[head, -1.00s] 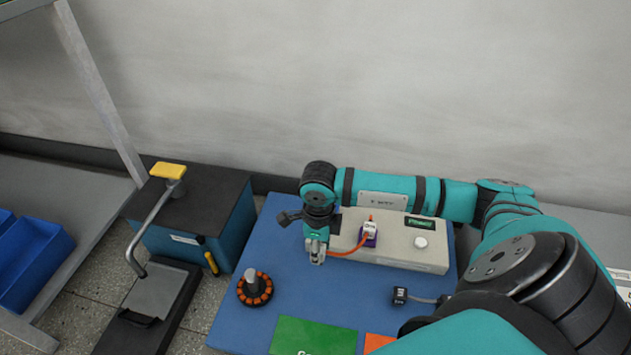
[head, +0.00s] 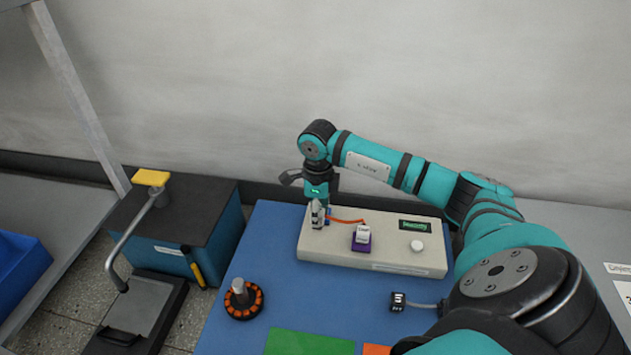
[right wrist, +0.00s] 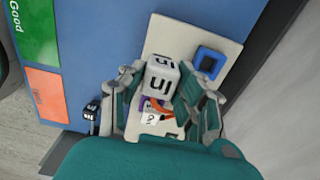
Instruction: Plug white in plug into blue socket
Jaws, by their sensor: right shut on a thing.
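The white plug marked "in" (right wrist: 160,76) is held between the fingers of my right gripper (head: 318,215), and the gripper is shut on it. In the head view the gripper is over the left end of the beige box (head: 390,255). The blue socket (right wrist: 209,63) is a raised square frame on that box. In the right wrist view the plug is beside the socket, apart from it in the picture; their height difference is hard to judge. In the head view the fingers mostly hide the socket. My left gripper is not in view.
A white plug (head: 363,233) stands on a purple socket (head: 361,246), with an orange cable (head: 347,221) running toward my gripper. A black plug (head: 398,301) lies on the blue mat (head: 330,300). A hub motor (head: 243,302) stands at front left. The box also has a display and a white button.

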